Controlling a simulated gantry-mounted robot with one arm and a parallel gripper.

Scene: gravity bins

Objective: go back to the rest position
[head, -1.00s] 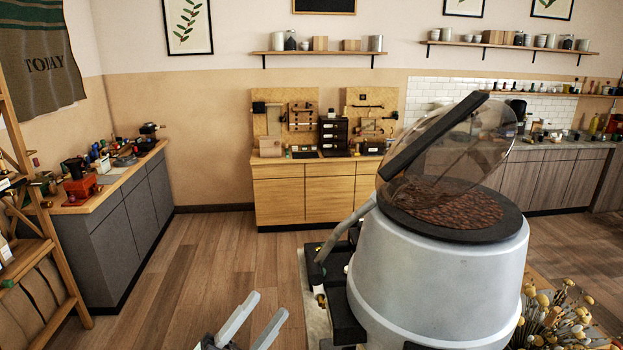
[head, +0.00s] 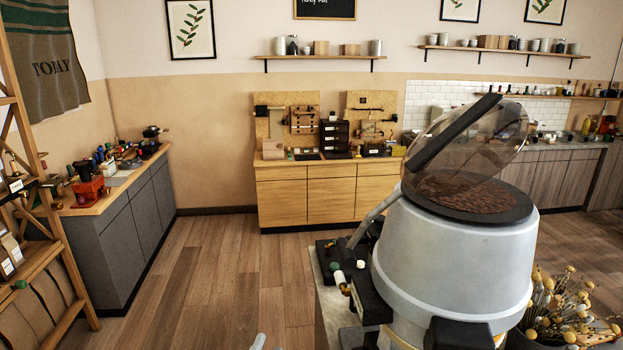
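My gripper (head: 258,342) shows only as a pale fingertip at the bottom edge of the head view, left of the large bin. The rest of it is out of frame, so its opening cannot be judged. The large light-grey bin (head: 450,265) stands at the right on a counter, full of brown beans (head: 468,192). Its clear domed lid (head: 485,140) is tilted up and open. The visible fingertip is apart from the bin.
A wooden cabinet (head: 330,198) stands at the back wall and a grey cabinet (head: 125,235) at the left. A wooden shelf rack (head: 45,262) is at the far left. Dried flowers (head: 565,315) sit right of the bin. Open floor (head: 225,265) lies between.

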